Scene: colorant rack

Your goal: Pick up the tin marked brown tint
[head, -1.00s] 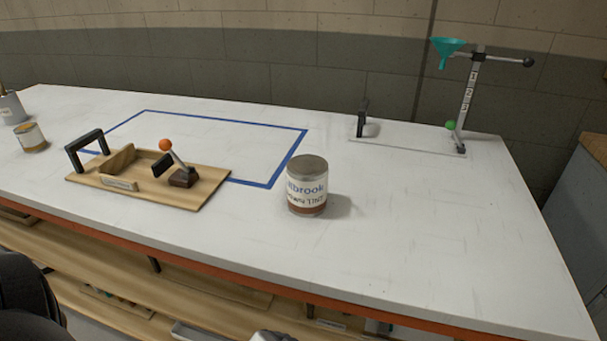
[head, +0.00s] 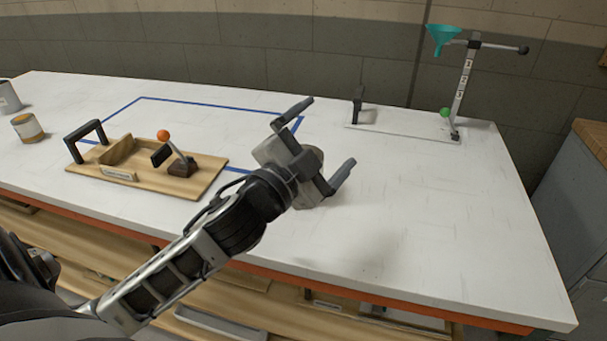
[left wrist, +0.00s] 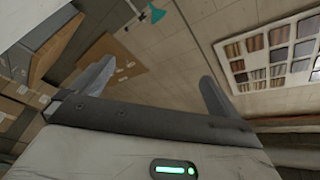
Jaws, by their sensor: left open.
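My right gripper is not in view.
Another tin (head: 28,131) and a grey can (head: 8,98) are at the far left. A stand (head: 462,90) with a teal funnel (head: 441,38) is back right. The table's right side is clear.

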